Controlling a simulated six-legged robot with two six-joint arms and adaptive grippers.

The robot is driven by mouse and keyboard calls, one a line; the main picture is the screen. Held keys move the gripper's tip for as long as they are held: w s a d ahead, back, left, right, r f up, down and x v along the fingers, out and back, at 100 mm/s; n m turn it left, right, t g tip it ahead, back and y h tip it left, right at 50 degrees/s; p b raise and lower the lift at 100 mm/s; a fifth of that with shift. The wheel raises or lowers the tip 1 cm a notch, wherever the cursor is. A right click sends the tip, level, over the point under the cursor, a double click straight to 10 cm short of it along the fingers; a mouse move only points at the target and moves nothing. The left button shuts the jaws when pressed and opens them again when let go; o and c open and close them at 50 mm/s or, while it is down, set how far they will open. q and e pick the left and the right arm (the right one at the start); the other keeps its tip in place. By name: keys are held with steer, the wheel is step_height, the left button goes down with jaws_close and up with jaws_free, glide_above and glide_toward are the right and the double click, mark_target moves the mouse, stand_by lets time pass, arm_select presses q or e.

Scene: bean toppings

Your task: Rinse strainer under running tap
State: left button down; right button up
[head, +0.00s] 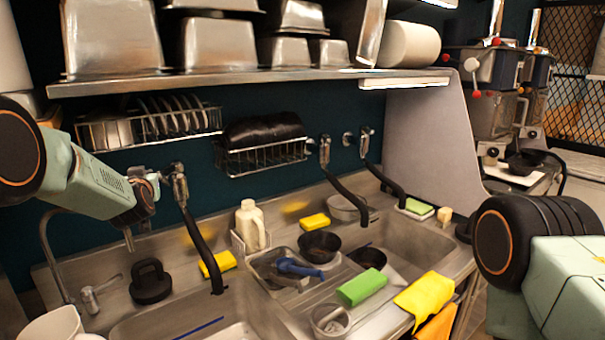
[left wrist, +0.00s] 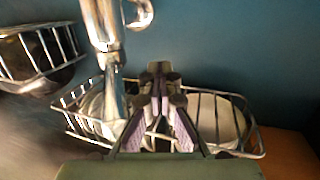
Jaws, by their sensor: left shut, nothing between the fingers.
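My left gripper (head: 148,186) is shut and empty beside the left wall tap (head: 180,186). In the left wrist view, the closed fingers (left wrist: 160,80) are just right of a shiny metal tap part (left wrist: 103,25); I cannot tell whether they touch it. The tap's black spout (head: 205,250) hangs down over the left sink, and I see no water stream. A round grey vessel (head: 330,320) at the front of the counter may be the strainer, but its mesh is not clear. Part of my right arm (head: 560,285) shows at the right; its gripper is out of view.
Wire racks (head: 262,160) hang on the back wall beneath a metal shelf (head: 250,82). A white bottle (head: 250,225), dark bowl (head: 318,246), green sponge (head: 361,287) and yellow cloth (head: 428,298) crowd the sink area. A thin curved faucet (head: 52,250) stands at the left.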

mark_target(168, 175)
arm_select(q)
steer(key=shift+w+d+r+p, duration=0.1)
steer(key=shift+w+d+p, duration=0.1)
steer(key=shift+d, duration=0.7)
steer(key=shift+w+d+r+p, duration=0.15)
steer(key=shift+d+p, duration=0.1)
steer(key=shift+d, duration=0.6)
steer(key=shift+w+d+f+p, duration=0.1)
steer(key=shift+w+d+p, duration=0.1)
steer(key=shift+d, duration=0.7)
steer(key=shift+s+d, duration=0.15)
steer(key=shift+s, duration=0.3)
steer(key=s, duration=0.1)
steer(key=s+p, duration=0.1)
steer(key=s, duration=0.2)
steer(key=shift+s+d+r+p, duration=0.25)
steer(key=shift+s+r+p, duration=0.05)
steer(key=shift+r, duration=0.05)
steer(key=shift+s+d, duration=0.1)
steer(key=shift+s, duration=0.15)
steer(key=shift+f, duration=0.1)
steer(key=shift+s+f, duration=0.1)
